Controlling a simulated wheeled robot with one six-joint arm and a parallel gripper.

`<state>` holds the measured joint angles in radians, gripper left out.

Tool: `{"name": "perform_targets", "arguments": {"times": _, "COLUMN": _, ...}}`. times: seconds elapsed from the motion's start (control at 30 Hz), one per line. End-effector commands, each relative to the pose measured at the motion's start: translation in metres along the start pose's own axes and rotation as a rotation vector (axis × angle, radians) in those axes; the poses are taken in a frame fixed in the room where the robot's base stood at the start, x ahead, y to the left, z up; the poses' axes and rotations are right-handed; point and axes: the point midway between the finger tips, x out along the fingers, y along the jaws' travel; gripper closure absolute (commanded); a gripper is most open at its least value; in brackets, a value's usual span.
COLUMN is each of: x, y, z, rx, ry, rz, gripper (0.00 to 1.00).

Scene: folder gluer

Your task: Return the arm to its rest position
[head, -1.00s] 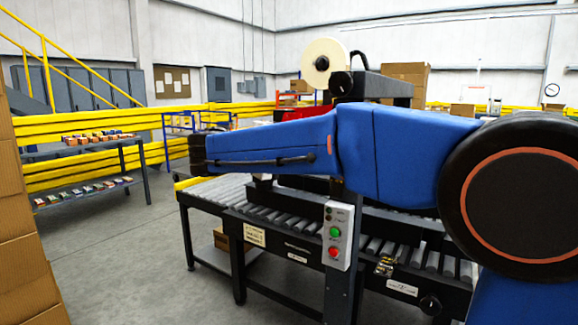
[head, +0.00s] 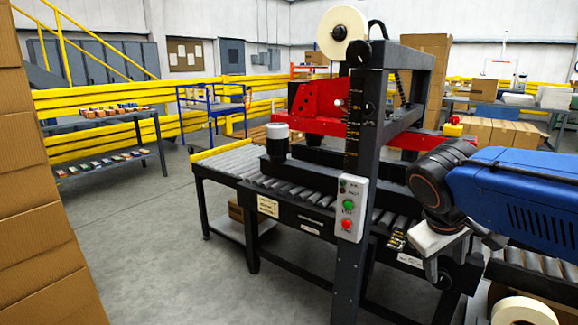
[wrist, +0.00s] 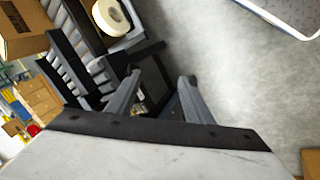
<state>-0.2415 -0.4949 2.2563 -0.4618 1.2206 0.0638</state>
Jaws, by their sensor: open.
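My blue arm (head: 520,195) reaches in from the right in the head view. My gripper (head: 436,265) hangs at its end, in front of the right part of the roller conveyor (head: 225,160). In the wrist view my gripper (wrist: 160,88) shows two grey fingers well apart, with nothing between them. Past the fingers lie dark machine parts and the grey floor.
The case sealer has a dark post (head: 352,200) with a control box (head: 350,208) and a red head (head: 315,105). A tape roll (head: 522,312) lies at the lower right. Stacked cartons (head: 40,190) stand at left. The floor (head: 170,250) between is clear.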

Motion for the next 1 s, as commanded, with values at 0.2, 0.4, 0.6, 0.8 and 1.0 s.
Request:
{"name": "perform_targets", "arguments": {"times": 0.2, "x": 0.025, "y": -0.042, "z": 0.058, "rx": 0.172, "ry": 0.075, "rz": -0.184, "gripper": 0.53}}
{"name": "perform_targets", "arguments": {"times": 0.4, "x": 0.038, "y": -0.074, "z": 0.085, "rx": 0.310, "ry": 0.147, "rz": -0.300, "gripper": 0.53}}
{"name": "perform_targets", "arguments": {"times": 0.6, "x": 0.044, "y": -0.088, "z": 0.093, "rx": 0.372, "ry": 0.181, "rz": -0.345, "gripper": 0.53}}
{"name": "perform_targets", "arguments": {"times": 0.8, "x": 0.044, "y": -0.089, "z": 0.093, "rx": 0.375, "ry": 0.183, "rz": -0.348, "gripper": 0.53}}
{"name": "perform_targets", "arguments": {"times": 1.0, "x": 0.044, "y": -0.089, "z": 0.093, "rx": 0.374, "ry": 0.182, "rz": -0.347, "gripper": 0.53}}
